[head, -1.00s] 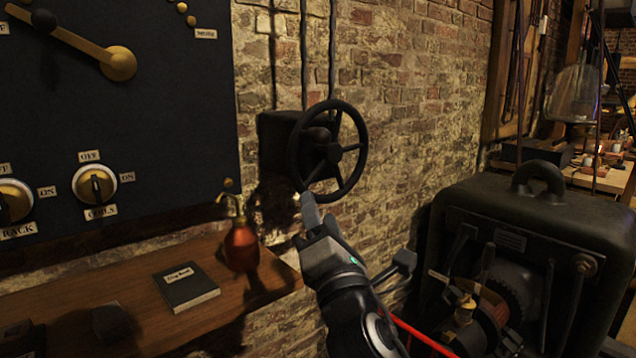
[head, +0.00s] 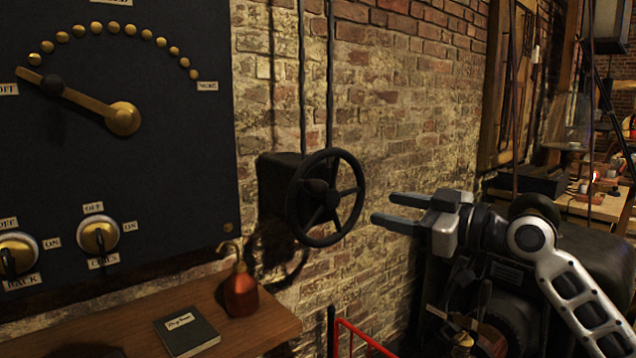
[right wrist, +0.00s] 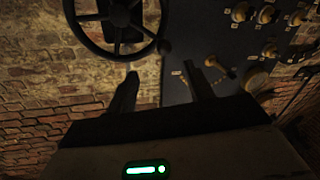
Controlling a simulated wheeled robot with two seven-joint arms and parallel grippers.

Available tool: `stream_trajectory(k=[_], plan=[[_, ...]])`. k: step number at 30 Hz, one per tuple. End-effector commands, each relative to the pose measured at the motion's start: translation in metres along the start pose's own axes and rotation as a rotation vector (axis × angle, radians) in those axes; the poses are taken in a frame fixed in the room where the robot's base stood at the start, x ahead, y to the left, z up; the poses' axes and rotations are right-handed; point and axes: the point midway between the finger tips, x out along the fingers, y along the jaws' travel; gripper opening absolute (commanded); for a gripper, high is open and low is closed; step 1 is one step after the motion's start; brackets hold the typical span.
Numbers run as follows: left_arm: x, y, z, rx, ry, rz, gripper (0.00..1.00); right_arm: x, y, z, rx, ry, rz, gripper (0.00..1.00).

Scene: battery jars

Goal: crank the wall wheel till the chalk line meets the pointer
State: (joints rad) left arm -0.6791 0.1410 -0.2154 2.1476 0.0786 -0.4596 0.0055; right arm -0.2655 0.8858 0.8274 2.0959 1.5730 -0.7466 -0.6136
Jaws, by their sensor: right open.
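The dark wall wheel (head: 333,199) has a round rim and spokes and sits on a black box on the brick wall. It also shows at the top left of the right wrist view (right wrist: 120,18), with a small dark knob at its rim. My right gripper (head: 384,207) is just right of the wheel in the head view, fingers pointing left at it. Its jaws are open and empty, with a gap to the rim. Both fingers show in the right wrist view (right wrist: 163,80), below the wheel. I cannot make out a chalk line or pointer. My left gripper is out of view.
A black switch panel (head: 170,90) with brass knobs hangs left of the wheel. Below it, a wooden shelf (head: 255,325) holds a red bottle (head: 241,292) and a dark book (head: 187,332). A dark machine (head: 600,262) stands at right behind my arm. A red rail (head: 362,338) is low.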

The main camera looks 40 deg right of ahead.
Motion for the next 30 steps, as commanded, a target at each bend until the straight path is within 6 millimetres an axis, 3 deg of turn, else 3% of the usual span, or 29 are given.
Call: stream_trajectory(k=[7,18,30], plan=[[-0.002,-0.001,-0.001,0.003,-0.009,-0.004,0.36,0.01,-0.001,-0.012,0.052,0.019,-0.03,0.52],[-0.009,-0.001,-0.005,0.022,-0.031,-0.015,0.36,0.07,-0.002,-0.015,0.048,0.02,-0.029,0.52],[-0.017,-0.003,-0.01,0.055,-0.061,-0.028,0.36,0.122,-0.002,-0.017,0.053,0.025,-0.024,0.52]])
